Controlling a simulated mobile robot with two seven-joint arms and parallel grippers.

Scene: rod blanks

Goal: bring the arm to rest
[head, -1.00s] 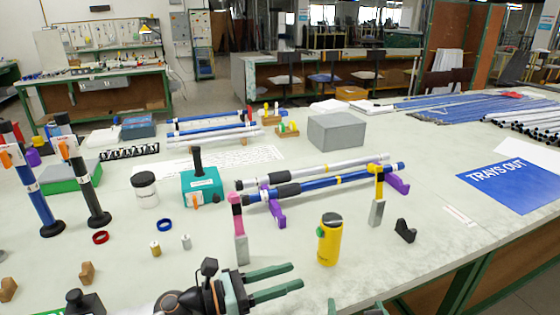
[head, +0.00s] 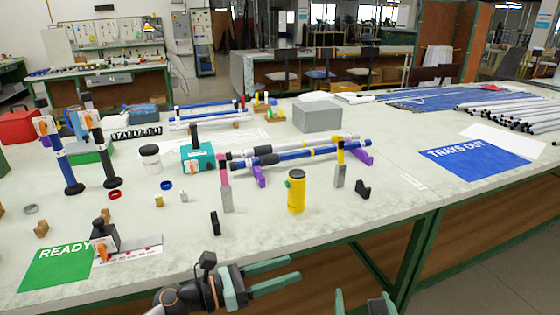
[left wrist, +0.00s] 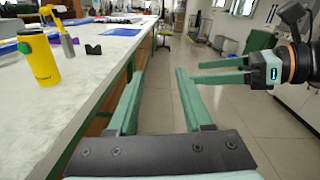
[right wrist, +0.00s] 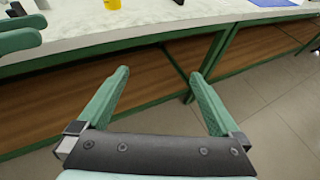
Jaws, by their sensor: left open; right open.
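My left gripper (head: 297,269) is open and empty in front of the table's near edge, its green fingers pointing right in the head view. The left wrist view shows its two fingers (left wrist: 160,72) apart with only floor between them. My right gripper (head: 361,298) is only partly in the head view, at the bottom edge. In the right wrist view its fingers (right wrist: 160,78) are apart and empty, in front of the table's side. It also shows at the upper right of the left wrist view (left wrist: 190,71). Neither gripper touches anything.
The table edge (head: 410,212) lies just beyond both grippers. Near it stand a yellow bottle (head: 296,192), a grey block with a pink top (head: 226,198) and a green READY mat (head: 55,268). A blue rod (head: 300,152) rests on purple supports. Open floor lies at the right.

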